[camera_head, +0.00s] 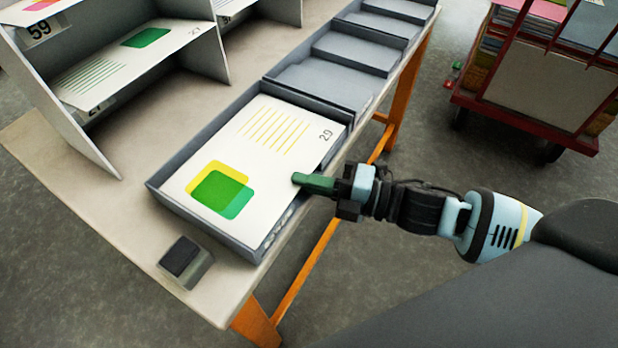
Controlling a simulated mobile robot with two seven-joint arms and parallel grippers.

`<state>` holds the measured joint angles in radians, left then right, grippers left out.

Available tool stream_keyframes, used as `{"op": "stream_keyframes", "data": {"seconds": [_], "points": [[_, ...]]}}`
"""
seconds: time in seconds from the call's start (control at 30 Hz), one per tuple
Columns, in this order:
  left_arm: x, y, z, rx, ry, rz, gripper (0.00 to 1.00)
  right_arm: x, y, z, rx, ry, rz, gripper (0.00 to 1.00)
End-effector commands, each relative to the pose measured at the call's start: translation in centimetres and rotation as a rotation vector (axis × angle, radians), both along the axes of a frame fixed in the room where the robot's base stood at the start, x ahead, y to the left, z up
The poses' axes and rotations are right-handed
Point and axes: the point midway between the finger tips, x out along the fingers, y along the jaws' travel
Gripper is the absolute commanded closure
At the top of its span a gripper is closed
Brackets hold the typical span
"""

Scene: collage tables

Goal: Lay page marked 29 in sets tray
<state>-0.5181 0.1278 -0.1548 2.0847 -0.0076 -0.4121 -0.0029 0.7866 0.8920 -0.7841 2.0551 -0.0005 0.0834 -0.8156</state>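The page marked 29 (262,165) is white with yellow lines and overlapping green and yellow shapes. It lies flat over the nearest grey tray (178,207), within its walls or just above its floor; I cannot tell which. The lettering on the tray's right wall is too small to read. My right gripper (300,180) comes in from the right, over the tray's right wall. Its green fingertips overlap the page's right edge. Only the upper side of the fingers shows, so whether they pinch the page is hidden. My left gripper is out of view.
More grey trays (325,90) run in a row along the table (75,200). A grey shelf rack (75,145) with other pages stands at the left. A small dark block (181,256) sits near the front corner. A red cart (530,112) stands at the right.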

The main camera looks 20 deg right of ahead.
Motion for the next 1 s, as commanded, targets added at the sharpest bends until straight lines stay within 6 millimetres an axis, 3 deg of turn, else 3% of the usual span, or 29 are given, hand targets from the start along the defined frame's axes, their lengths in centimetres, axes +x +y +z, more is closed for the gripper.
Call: {"op": "stream_keyframes", "data": {"seconds": [0.07, 0.3, 0.63, 1.0], "points": [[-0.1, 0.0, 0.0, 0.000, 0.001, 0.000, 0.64, 0.0, 0.0, 0.0, 0.001, -0.001, 0.000, 1.00], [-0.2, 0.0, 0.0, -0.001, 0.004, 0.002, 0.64, 0.0, 0.0, 0.0, 0.000, 0.000, 0.000, 0.73], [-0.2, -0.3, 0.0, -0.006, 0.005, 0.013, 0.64, -0.4, -0.5, -0.1, -0.001, 0.003, -0.001, 0.73], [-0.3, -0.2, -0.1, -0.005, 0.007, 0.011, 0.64, -3.1, -4.0, -0.1, 0.000, 0.003, -0.001, 0.73]]}}
